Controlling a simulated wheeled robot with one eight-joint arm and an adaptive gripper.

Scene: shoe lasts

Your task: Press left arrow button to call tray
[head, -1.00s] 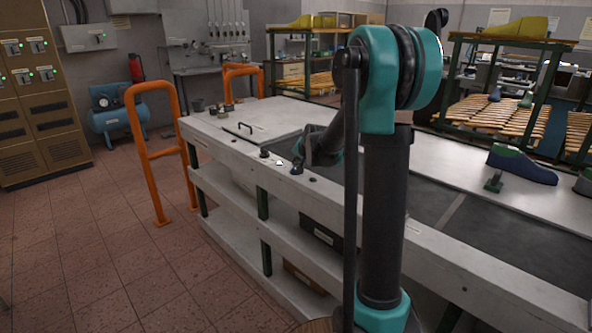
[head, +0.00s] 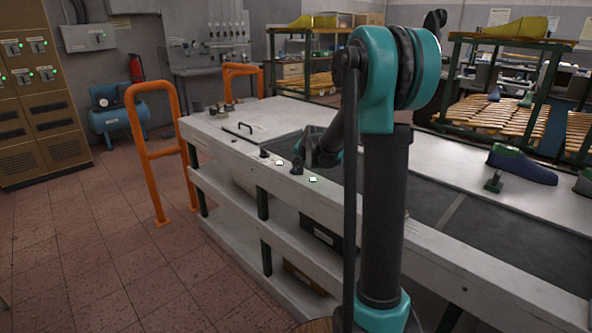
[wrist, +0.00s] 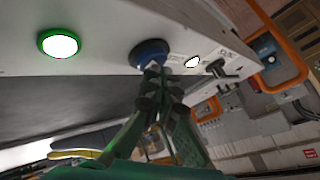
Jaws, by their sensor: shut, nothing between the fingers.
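My gripper (head: 298,164) is shut and empty, with its tips at a blue button (wrist: 149,50) on the bench's front control strip. In the wrist view the fingertips (wrist: 155,75) overlap this button's edge and seem to touch it; how far it is pressed I cannot tell. A green-rimmed button (head: 313,179) is lit beside it; it also shows in the wrist view (wrist: 60,44). On the other side a white lit button (head: 279,162) shows, also in the wrist view (wrist: 192,61). No arrow mark is readable on any button.
A black knob (head: 264,153) stands farther along the strip. The long white bench (head: 225,135) carries a dark conveyor surface (head: 500,235), and a blue-green shoe last (head: 522,165) at the right. Orange rails (head: 132,150) stand left of the bench; the tiled floor there is clear.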

